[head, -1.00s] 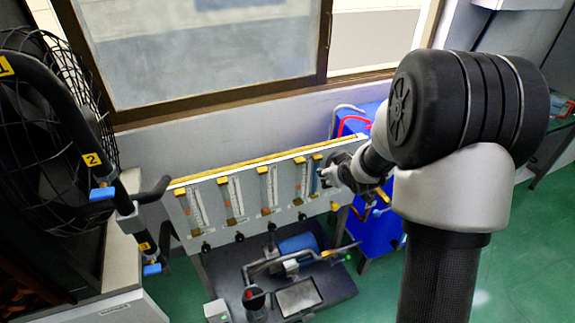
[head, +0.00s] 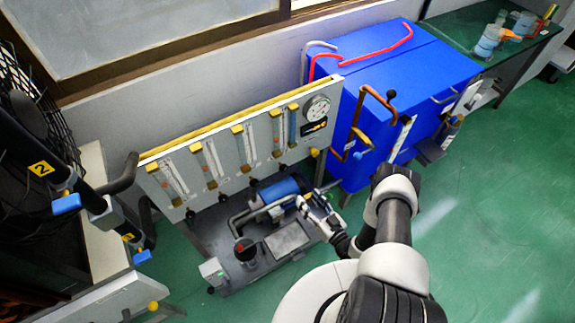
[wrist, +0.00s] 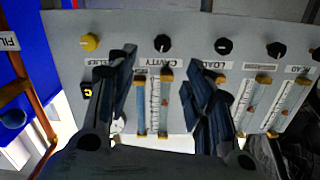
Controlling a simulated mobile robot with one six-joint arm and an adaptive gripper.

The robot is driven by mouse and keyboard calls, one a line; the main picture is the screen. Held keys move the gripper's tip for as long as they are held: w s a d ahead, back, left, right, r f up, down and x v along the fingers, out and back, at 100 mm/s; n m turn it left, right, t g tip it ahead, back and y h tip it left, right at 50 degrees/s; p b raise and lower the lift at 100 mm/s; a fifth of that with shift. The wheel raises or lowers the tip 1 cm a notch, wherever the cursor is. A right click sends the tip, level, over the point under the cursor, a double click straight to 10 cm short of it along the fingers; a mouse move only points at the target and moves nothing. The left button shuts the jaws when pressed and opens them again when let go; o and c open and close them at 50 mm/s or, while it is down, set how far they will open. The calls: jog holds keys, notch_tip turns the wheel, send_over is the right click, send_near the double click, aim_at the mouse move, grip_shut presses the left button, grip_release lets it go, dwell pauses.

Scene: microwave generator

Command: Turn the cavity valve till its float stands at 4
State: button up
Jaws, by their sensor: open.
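The cavity valve is a black knob (wrist: 162,43) above the upside-down CAVITY label in the wrist view. In the head view it is the small black knob (head: 283,168) under the rightmost gauge. The cavity gauge (wrist: 153,103) has an upright tube beside a white scale; its float is too small to read against the numbers. It also shows in the head view (head: 279,132). My gripper (wrist: 160,70) is open and empty, its dark fingers spread either side of the cavity gauge in the picture. In the head view my gripper (head: 312,208) is in front of the panel's lower right, apart from the knob.
A yellow relief knob (wrist: 90,42) and a black load knob (wrist: 224,46) flank the cavity knob. Below the panel (head: 225,165) stands a pump bench with a blue cylinder (head: 278,190). A blue cabinet (head: 400,75) with copper pipes is to the right. Green floor is open at lower right.

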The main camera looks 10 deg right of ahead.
aim_at(285, 171)
jog(key=shift+m+t, duration=0.3)
jog(key=b+x, duration=0.1)
jog(key=x, duration=0.4)
jog(key=b+x, duration=0.2)
jog(key=x, duration=0.3)
jog(key=b+x, duration=0.1)
jog(key=x, duration=0.5)
jog(key=shift+a+f+b, duration=0.3)
jog(key=shift+a+b, duration=0.05)
jog(key=shift+b, duration=0.05)
jog(key=shift+c, duration=0.6)
jog(key=c, duration=0.9)
jog(key=shift+c, duration=0.3)
